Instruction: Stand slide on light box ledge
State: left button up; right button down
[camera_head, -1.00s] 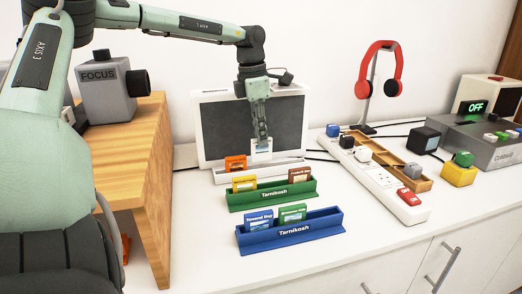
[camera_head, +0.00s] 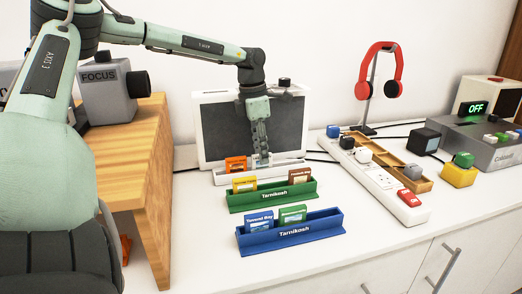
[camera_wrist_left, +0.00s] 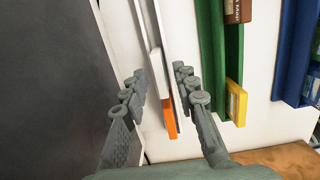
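The light box (camera_head: 215,130) stands against the wall, with a dark screen and a white ledge (camera_head: 290,170) along its foot. An orange slide (camera_head: 236,163) stands on the ledge's left part; it also shows edge-on in the left wrist view (camera_wrist_left: 170,122). My left gripper (camera_head: 263,158) points down at the ledge, right of the orange slide. In the left wrist view its fingers (camera_wrist_left: 161,78) are apart, either side of a thin white slide (camera_wrist_left: 155,62) that stands edge-on at the ledge. I see no finger pressed on it. My right gripper is out of view.
A green rack (camera_head: 270,197) and a blue rack (camera_head: 290,230), each with two slides, stand in front of the ledge. A wooden stand (camera_head: 150,170) with a grey projector (camera_head: 105,95) is at left. A power strip (camera_head: 375,180) and headphones (camera_head: 380,70) are at right.

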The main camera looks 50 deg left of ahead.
aim_at(256, 155)
pick_arm(q)
notch_tip(256, 155, up, 12)
jog(key=s, duration=0.1)
jog(key=shift+s+a, duration=0.2)
jog(key=shift+a, duration=0.1)
dwell(0.3)
